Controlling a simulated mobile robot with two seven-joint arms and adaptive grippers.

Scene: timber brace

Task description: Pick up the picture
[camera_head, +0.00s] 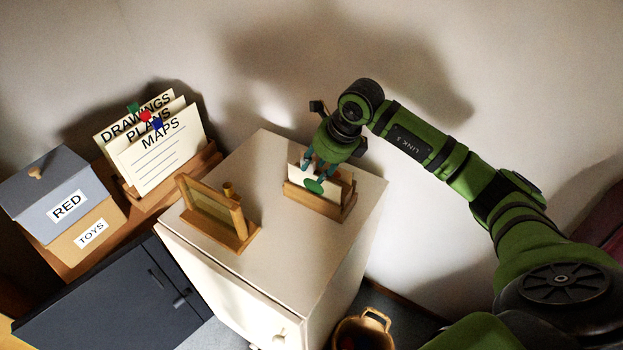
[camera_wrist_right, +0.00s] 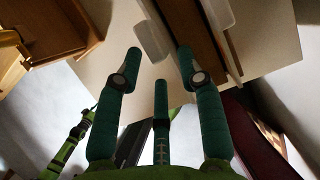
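A pale card (camera_head: 296,177) stands upright in a slotted wooden holder (camera_head: 312,202) on the white cabinet top. It seems to be the picture; fingers hide much of its face. My right gripper (camera_head: 318,180) is just above and around the holder, its teal fingers pointing down. In the right wrist view the fingers (camera_wrist_right: 160,62) are spread apart, with a pale panel (camera_wrist_right: 152,40) beyond their tips. I see no finger clearly closed on it. The wooden holder also shows in the wrist view (camera_wrist_right: 190,30).
A wooden frame on a stand (camera_head: 212,207) with a small knob-like piece is to the left on the cabinet top (camera_head: 285,255). A file rack (camera_head: 165,185) and a grey-lidded box (camera_head: 62,195) are further left. A basket (camera_head: 362,330) is below on the floor.

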